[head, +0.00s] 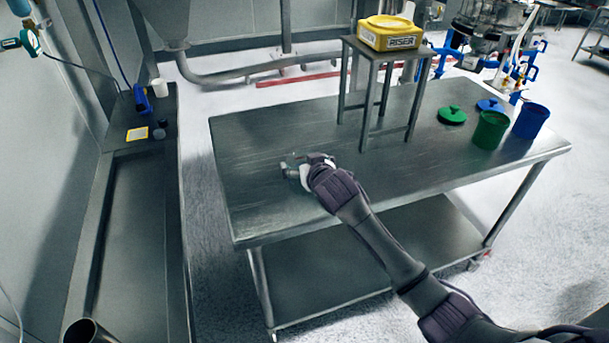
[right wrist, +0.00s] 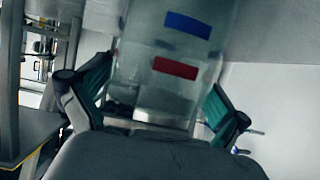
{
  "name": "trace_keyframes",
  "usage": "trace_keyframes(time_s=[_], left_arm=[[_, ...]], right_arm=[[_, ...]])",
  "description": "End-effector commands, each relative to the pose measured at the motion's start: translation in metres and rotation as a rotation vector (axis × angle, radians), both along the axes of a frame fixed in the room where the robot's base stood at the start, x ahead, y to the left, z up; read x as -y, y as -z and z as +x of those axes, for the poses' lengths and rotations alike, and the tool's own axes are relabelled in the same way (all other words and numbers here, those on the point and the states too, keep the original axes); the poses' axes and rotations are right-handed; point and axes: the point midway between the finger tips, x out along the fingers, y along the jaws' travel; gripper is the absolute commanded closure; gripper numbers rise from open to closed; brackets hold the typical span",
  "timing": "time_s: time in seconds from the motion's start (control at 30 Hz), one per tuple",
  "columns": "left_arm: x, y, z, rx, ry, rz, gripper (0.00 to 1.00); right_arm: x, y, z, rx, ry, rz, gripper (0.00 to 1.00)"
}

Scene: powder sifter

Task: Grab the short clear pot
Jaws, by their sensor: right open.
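A clear, see-through pot (right wrist: 150,100) with a blue patch and a red patch shows in the right wrist view. It stands between the two green-padded fingers of my right gripper (right wrist: 162,85), which is open. Whether the fingers touch the pot I cannot tell. In the head view my right gripper (head: 303,167) is low over the left part of the steel table (head: 260,205). The pot is small and mostly hidden by the gripper there. My left gripper is not in view.
A steel stand (head: 372,52) with a yellow box (head: 388,34) on top stands at the table's back. A green pot (head: 490,131), a blue pot (head: 530,121), a green lid (head: 452,115) and a blue lid (head: 490,105) are at the right. The table's front left is clear.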

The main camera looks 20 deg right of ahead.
Motion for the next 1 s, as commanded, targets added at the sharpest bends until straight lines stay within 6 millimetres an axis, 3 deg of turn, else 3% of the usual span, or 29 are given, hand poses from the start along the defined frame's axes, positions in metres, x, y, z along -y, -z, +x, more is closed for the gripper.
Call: trace_keyframes(time_s=[0.1, 0.37, 0.73, 0.97, 1.0], left_arm=[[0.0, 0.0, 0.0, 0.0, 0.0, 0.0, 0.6], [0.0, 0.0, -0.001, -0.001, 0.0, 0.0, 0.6], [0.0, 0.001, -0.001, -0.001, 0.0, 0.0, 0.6], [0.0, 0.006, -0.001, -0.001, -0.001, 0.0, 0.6], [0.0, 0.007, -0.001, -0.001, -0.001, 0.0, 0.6]], right_arm=[[0.0, 0.0, 0.0, 0.0, 0.0, 0.0, 0.02], [0.0, 0.0, 0.0, 0.0, 0.0, 0.0, 0.44], [0.0, -0.008, 0.0, 0.003, 0.0, 0.0, 0.44], [0.0, -0.043, 0.001, 0.008, 0.0, 0.001, 0.44], [0.009, -0.047, 0.0, 0.005, 0.004, -0.001, 0.44]])
